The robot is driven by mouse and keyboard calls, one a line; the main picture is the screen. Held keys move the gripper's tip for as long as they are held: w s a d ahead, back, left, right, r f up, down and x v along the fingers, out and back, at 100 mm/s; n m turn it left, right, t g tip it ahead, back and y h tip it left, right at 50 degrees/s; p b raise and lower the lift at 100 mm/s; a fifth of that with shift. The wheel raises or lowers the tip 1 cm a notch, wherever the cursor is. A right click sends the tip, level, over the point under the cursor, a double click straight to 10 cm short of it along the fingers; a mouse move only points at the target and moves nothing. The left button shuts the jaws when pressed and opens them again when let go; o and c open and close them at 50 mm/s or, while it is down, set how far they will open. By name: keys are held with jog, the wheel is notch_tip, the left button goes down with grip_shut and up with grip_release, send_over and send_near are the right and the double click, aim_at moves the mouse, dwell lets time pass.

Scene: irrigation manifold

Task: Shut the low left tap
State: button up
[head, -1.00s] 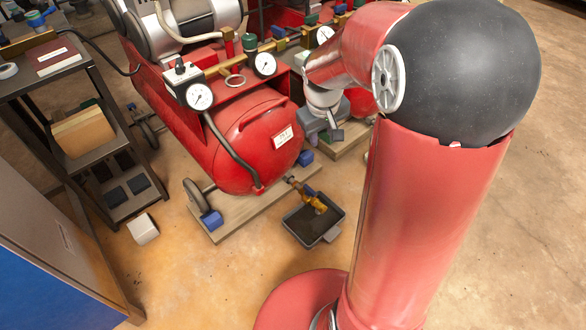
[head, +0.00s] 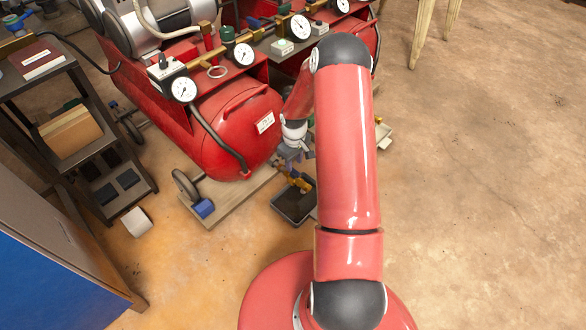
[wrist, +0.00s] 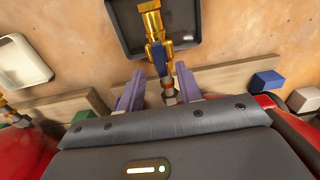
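The low left tap is a brass tap (head: 301,184) at the bottom of the left red tank, over a dark tray (head: 294,205). In the wrist view the brass tap (wrist: 153,25) runs from the pipe out over the dark tray (wrist: 195,30). A narrow blue handle (wrist: 160,58) seems to lie along its body, in line with the pipe. My gripper (wrist: 160,74) is open, with one finger on each side of the tap's pipe end and handle. I see gaps on both sides; contact is not clear. In the head view my gripper (head: 296,155) is just above the tap, partly hidden by my arm.
A second brass tap (wrist: 8,113) with a pale tray (wrist: 22,60) is at the left in the wrist view. The red tank (head: 235,130) stands on a wooden board (head: 225,205). Gauges and hoses are above. A shelf (head: 75,130) stands left.

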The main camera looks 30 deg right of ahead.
aim_at(294, 170)
jog(key=shift+f, duration=1.95)
grip_shut()
